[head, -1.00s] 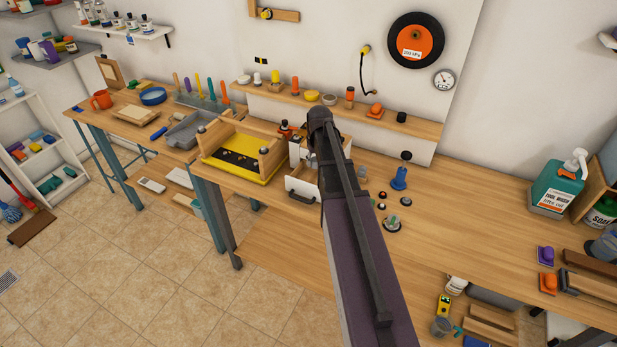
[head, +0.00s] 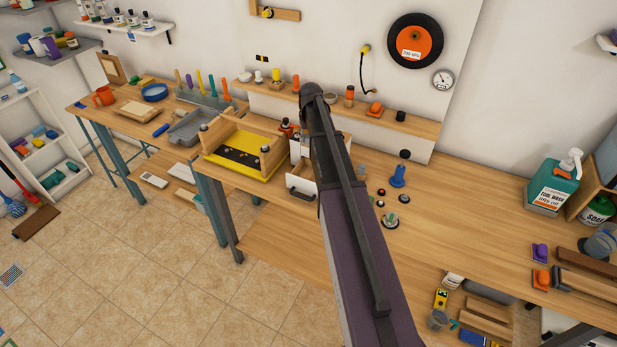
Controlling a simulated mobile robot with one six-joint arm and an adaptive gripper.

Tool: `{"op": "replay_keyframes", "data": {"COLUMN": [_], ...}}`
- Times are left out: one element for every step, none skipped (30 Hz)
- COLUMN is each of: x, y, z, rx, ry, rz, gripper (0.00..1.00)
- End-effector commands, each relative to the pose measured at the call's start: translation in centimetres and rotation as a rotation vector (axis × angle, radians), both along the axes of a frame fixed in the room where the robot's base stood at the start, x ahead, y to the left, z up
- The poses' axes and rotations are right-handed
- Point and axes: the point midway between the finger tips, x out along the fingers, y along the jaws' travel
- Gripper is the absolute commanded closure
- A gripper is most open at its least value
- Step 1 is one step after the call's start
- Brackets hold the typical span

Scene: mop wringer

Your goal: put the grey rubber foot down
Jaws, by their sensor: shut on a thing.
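My arm reaches up across the middle of the head view, over the workbench (head: 460,225). Its far end stands in front of the white drawer box (head: 302,183). My gripper is hidden behind the arm, so its fingers and anything between them do not show. I cannot make out the grey rubber foot anywhere in this view. A yellow tray with a black strip (head: 238,172) and wooden sides stands left of the arm.
Right of the arm stand a blue bottle-shaped piece (head: 398,176), a round dark-based part (head: 389,221) and small dark rings. A green wash bottle (head: 551,193) stands further right. The bench between them is clear. A grey tray (head: 187,128) stands left.

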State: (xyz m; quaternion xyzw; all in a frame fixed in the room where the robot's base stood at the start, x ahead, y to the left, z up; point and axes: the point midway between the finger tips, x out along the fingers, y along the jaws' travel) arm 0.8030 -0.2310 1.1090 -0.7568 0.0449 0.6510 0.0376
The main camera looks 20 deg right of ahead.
Motion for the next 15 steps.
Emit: {"op": "replay_keyframes", "data": {"x": [0.0, 0.0, 0.0, 0.0, 0.0, 0.0, 0.0, 0.0, 0.0, 0.0, 0.0, 0.0, 0.0, 0.0, 0.0], "y": [0.0, 0.0, 0.0, 0.0, 0.0, -0.1, -0.1, -0.1, -0.1, -0.1, -0.1, -0.1, -0.1, -0.1, -0.1], "z": [-0.3, -0.4, -0.7, -0.9, -1.1, -1.4, -1.7, -2.0, -2.4, -2.7, -3.0, -3.4, -3.7, -4.0, -4.4], "rx": [0.000, 0.000, 0.000, 0.000, 0.000, 0.000, 0.000, 0.000, 0.000, 0.000, 0.000, 0.000, 0.000, 0.000, 0.000], "ry": [0.000, 0.000, 0.000, 0.000, 0.000, 0.000, 0.000, 0.000, 0.000, 0.000, 0.000, 0.000, 0.000, 0.000, 0.000], "rz": [0.000, 0.000, 0.000, 0.000, 0.000, 0.000, -0.001, -0.001, -0.001, -0.001, -0.001, -0.001, -0.001, -0.001, -0.001], "gripper": [0.93, 0.93, 0.93, 0.93, 0.93, 0.93, 0.93, 0.93, 0.93, 0.93, 0.93, 0.93, 0.93, 0.93, 0.93]}}
